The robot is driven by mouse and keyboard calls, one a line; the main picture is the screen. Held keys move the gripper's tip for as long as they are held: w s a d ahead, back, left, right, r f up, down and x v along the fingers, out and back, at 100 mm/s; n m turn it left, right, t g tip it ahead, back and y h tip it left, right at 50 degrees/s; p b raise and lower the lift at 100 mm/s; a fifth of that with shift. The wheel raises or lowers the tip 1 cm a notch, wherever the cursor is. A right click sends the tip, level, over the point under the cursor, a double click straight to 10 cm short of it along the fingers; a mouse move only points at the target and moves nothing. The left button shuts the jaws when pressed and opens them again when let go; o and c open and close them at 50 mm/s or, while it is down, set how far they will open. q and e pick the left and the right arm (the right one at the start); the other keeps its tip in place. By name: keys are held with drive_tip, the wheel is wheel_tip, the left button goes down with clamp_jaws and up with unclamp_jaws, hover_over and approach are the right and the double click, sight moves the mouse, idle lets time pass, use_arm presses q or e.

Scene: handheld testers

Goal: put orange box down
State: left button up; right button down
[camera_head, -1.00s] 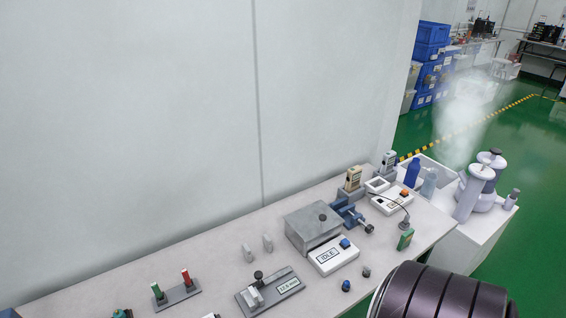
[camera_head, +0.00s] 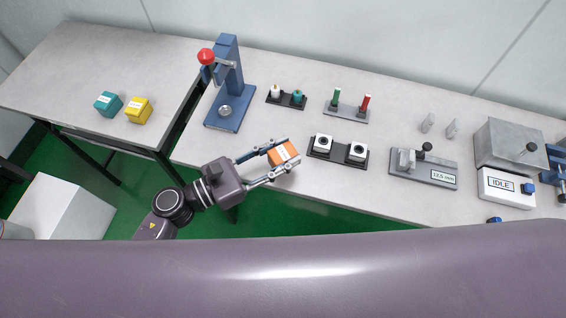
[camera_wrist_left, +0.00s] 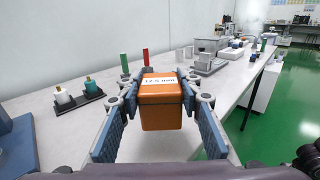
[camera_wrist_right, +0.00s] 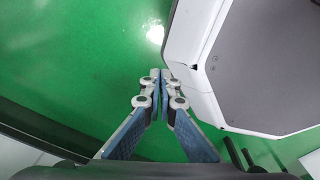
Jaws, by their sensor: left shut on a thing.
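The orange box (camera_head: 284,153) with a white label is between the fingers of my left gripper (camera_head: 282,156), over the front left part of the long table. In the left wrist view the orange box (camera_wrist_left: 160,104) is clasped from both sides by the left gripper's fingertips (camera_wrist_left: 160,95). Its label reads like "12.5 mm". I cannot tell whether the box touches the table. My right gripper (camera_wrist_right: 161,76) shows only in the right wrist view. Its fingertips are together and empty, above the green floor.
A teal box (camera_head: 108,103) and a yellow box (camera_head: 138,109) sit on the left table (camera_head: 60,75). A blue press (camera_head: 230,90), a black two-socket holder (camera_head: 338,151) and a 12.5 mm gauge (camera_head: 423,168) stand on the long table. A gap separates the tables.

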use_arm(q)
wheel_tip(320, 180, down, 4)
drive_tip(key=shift+f, duration=0.3)
use_arm(e)
drive_tip(key=shift+s+a+f, duration=0.1)
drive_tip(key=shift+a+f, duration=0.05)
drive_tip(key=shift+a, duration=0.3)
drive_tip(key=shift+s+a+f, duration=0.1)
drive_tip(key=shift+a+f, duration=0.05)
drive_tip(key=shift+a, duration=0.3)
drive_tip(key=shift+d, duration=0.1)
use_arm(q)
drive_tip(key=shift+f+b, duration=0.1)
drive_tip(key=shift+b, duration=0.3)
drive_tip(key=o, duration=0.7)
drive_tip(key=shift+f, duration=0.1)
drive_tip(key=o, duration=0.5)
drive_tip(key=shift+c, duration=0.2)
use_arm(e)
drive_tip(key=shift+d+f, duration=0.2)
drive_tip(key=shift+d, duration=0.3)
